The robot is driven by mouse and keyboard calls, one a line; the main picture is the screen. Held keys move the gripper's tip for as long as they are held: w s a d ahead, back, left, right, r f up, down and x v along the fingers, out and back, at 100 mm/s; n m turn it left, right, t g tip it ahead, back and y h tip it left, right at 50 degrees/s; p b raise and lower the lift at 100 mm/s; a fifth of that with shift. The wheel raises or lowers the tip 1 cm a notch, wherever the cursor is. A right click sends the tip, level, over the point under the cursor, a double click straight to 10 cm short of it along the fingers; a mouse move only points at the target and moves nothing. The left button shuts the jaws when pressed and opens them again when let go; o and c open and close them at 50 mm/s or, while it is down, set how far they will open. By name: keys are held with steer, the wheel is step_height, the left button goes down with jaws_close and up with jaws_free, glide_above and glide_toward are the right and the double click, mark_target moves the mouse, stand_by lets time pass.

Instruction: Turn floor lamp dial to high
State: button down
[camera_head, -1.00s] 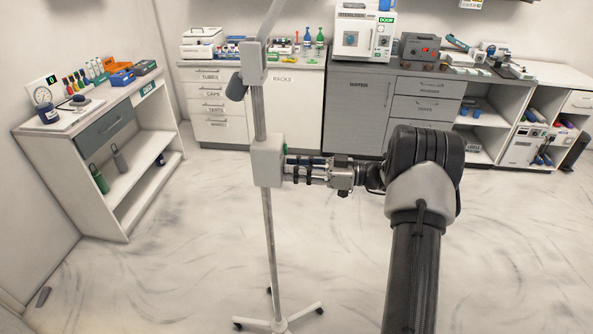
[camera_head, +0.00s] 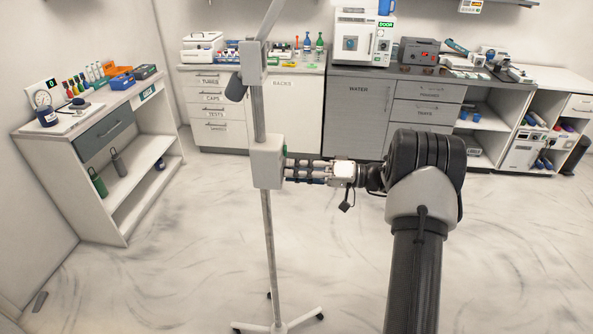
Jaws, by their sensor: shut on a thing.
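The floor lamp (camera_head: 265,220) stands upright in the middle of the head view, a thin pole on a wheeled base (camera_head: 279,325). A white box (camera_head: 266,163) sits partway up its pole. My gripper (camera_head: 289,171) reaches in from the right and is shut at the right side of this box. The lamp's dial is hidden between my fingers, so its setting cannot be read.
A long counter (camera_head: 293,110) with drawers, a sterilizer (camera_head: 363,38) and other equipment runs along the back. The floor around the lamp is clear.

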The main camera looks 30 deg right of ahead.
steer(key=m+p, duration=0.3)
steer(key=m, duration=0.5)
steer(key=m+p, duration=0.3)
steer(key=m, duration=0.5)
steer(key=m+p, duration=0.3)
steer(key=m, duration=0.5)
steer(key=shift+s+f+m+p, duration=0.1)
steer(key=shift+f+m+p, duration=0.2)
steer(key=shift+p, duration=0.1)
steer(key=c, duration=1.4)
jaws_free()
steer(key=v, duration=1.2)
